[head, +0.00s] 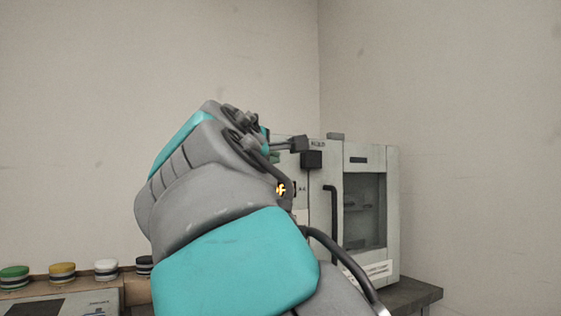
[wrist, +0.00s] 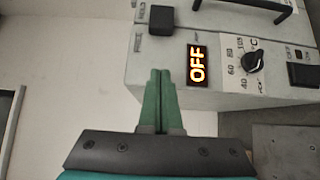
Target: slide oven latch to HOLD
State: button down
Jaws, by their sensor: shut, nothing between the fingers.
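The oven is a pale grey cabinet (head: 372,157), right of centre in the head view; its panel (wrist: 165,68) fills the upper right of the wrist view, turned on its side. The latch shows as a black block (wrist: 161,20) on the panel, also in the head view (head: 312,160). In the wrist view the fingertips point toward the block, with a visible gap. My arm hides the oven's left part in the head view.
A lit OFF display (wrist: 197,65) and a round dial (wrist: 252,62) sit near the latch. A black door handle (head: 331,213) and glass window (head: 363,211) are to the right. Bare wall is behind.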

jog(key=shift+s+a, duration=0.15)
jog(key=shift+s, duration=0.55)
jog(key=shift+s+a, duration=0.15)
jog(key=shift+s, duration=0.55)
